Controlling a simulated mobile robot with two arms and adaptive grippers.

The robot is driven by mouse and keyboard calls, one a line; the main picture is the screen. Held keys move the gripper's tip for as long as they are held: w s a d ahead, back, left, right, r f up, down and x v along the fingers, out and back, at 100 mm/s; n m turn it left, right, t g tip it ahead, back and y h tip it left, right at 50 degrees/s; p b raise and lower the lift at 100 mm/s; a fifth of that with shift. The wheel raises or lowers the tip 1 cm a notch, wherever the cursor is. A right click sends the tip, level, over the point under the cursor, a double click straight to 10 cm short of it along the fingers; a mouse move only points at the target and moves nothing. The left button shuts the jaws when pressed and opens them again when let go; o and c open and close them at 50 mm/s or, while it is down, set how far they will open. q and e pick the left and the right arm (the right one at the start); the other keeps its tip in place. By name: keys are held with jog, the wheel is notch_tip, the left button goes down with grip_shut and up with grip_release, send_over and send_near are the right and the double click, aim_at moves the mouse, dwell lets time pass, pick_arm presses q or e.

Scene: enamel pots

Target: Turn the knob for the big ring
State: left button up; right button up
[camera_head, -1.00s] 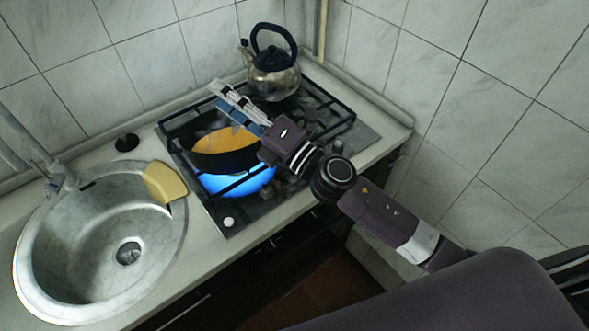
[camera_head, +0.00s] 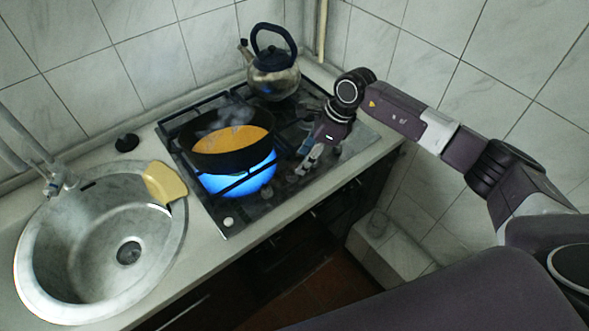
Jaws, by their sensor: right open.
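The stove (camera_head: 205,190) is a dark gas hob with black grates. A large blue flame (camera_head: 238,180) burns on the front left ring, under a black pan (camera_head: 232,153) with orange contents. A pale round knob (camera_head: 228,222) sits at the hob's front left corner. Other knobs along the front edge are dark and hard to make out. My right gripper (camera_head: 304,162) is open and empty, pointing down over the hob's front right part, to the right of the pan. It seems close to the front edge; I cannot tell whether it touches a knob. My left gripper is out of view.
A metal kettle (camera_head: 273,75) with a dark handle stands at the back of the hob. A tiled wall borders the right side.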

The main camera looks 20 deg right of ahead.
aim_at(294, 172)
jog(key=p+x, duration=0.1)
jog(key=x, duration=0.4)
jog(key=shift+a+f+p, duration=0.1)
jog(key=shift+a+p, duration=0.15)
jog(key=shift+p, duration=0.15)
jog(key=shift+x, duration=0.85)
jog(key=shift+c, duration=0.3)
